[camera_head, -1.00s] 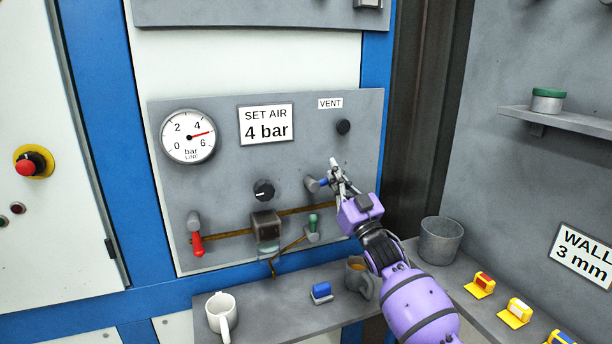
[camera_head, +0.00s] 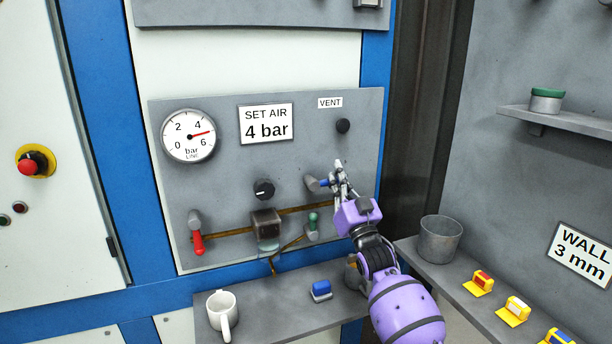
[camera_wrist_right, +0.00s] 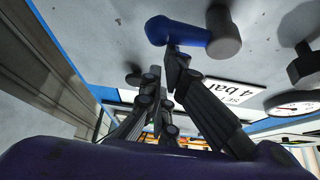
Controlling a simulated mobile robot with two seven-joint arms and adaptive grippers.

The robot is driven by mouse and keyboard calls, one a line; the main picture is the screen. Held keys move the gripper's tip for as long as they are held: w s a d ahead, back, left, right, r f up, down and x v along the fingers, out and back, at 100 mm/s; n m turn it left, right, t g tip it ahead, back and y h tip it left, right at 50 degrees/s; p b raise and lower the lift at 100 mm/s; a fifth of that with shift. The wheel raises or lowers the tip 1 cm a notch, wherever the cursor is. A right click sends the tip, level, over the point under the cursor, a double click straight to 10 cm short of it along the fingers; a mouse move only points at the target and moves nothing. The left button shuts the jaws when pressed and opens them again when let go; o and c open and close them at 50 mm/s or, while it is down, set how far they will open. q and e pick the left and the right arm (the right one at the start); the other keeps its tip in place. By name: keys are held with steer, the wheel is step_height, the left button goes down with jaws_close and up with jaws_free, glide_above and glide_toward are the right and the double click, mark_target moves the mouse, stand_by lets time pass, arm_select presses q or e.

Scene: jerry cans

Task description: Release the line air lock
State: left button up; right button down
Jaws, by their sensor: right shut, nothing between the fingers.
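A blue-handled lever on a grey hub (camera_head: 314,183) sits on the grey panel (camera_head: 215,190). In the right wrist view the blue handle (camera_wrist_right: 178,33) runs left from its round hub (camera_wrist_right: 223,40). My right gripper (camera_head: 341,176) is at the right end of this handle, fingers shut and empty. In the wrist view one finger of the gripper (camera_wrist_right: 164,68) overlaps the handle's lower edge; I cannot tell if they touch. The line gauge (camera_head: 188,136) has its red needle between 4 and 6. A black knob (camera_head: 263,190) sits below the "SET AIR 4 bar" sign (camera_head: 266,125). My left gripper is not in view.
The panel also carries a red lever (camera_head: 198,243), a green lever (camera_head: 313,222) and a black vent knob (camera_head: 343,126). A grey cup (camera_head: 440,238) stands at right.

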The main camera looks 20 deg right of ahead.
step_height(320, 180, up, 5)
steer(key=p, duration=0.2)
arm_select(q)
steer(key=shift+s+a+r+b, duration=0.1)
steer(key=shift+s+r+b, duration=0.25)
steer(key=shift+b, duration=0.35)
arm_select(e)
steer(key=v, duration=1.1)
steer(key=shift+d+f, duration=0.2)
steer(key=shift+f, duration=0.1)
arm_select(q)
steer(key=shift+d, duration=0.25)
